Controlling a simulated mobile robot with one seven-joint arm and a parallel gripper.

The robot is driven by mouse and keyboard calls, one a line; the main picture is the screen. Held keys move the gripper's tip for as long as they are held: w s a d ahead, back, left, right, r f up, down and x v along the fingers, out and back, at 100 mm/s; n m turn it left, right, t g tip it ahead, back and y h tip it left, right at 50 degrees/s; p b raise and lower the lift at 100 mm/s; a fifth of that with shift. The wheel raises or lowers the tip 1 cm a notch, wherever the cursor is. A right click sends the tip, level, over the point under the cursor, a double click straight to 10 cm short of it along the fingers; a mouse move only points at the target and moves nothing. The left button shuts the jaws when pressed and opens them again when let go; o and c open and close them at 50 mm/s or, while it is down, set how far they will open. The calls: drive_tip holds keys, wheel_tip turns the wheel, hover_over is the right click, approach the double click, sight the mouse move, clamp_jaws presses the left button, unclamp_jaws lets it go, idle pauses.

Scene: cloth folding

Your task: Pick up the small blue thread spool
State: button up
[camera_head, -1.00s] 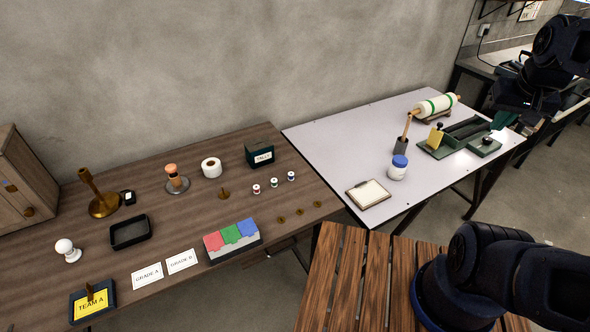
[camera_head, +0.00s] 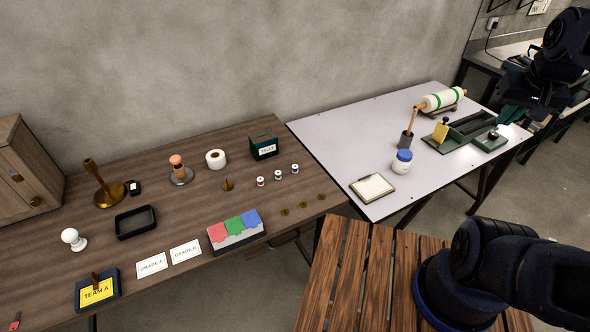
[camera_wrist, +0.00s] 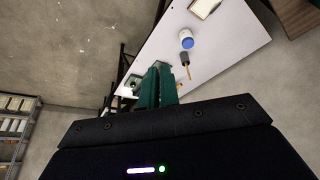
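The small blue thread spool (camera_head: 295,168) stands upright on the brown wooden table, rightmost in a short row. A green spool (camera_head: 278,175) and a red spool (camera_head: 261,181) stand to its left. My gripper, with teal fingers (camera_head: 512,113), is at the upper right of the head view, far from the spools, over the far end of the white table. In the wrist view the teal fingers (camera_wrist: 158,84) lie side by side with no clear gap and hold nothing visible. The spools do not show in the wrist view.
A black box (camera_head: 263,145) and a white tape roll (camera_head: 215,159) stand behind the spools. Brass discs (camera_head: 303,205) and a tray of coloured cards (camera_head: 236,232) lie in front. The white table (camera_head: 340,140) holds a blue-lidded jar (camera_head: 402,162) and a clipboard (camera_head: 372,188).

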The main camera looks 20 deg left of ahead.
drive_tip(key=o, duration=0.9)
drive_tip(key=shift+c, duration=0.2)
drive_tip(key=w+a+f+n+g, duration=0.1)
drive_tip(key=w+a+f+n, duration=0.25)
drive_tip(key=w+a, duration=0.6)
drive_tip(key=w+a+f+n+g, duration=0.25)
drive_tip(key=w+a+n, duration=0.35)
drive_tip(key=a, duration=0.7)
drive_tip(key=n+g, duration=0.1)
drive_tip(key=n, duration=0.6)
hover_over(295, 169)
drive_tip(key=w, duration=0.1)
wheel_tip(295, 169, down, 23)
drive_tip(key=shift+w+a+f, duration=0.1)
drive_tip(key=shift+f, duration=2.35)
drive_tip(key=shift+a+f, duration=0.1)
drive_tip(key=shift+f, duration=2.35)
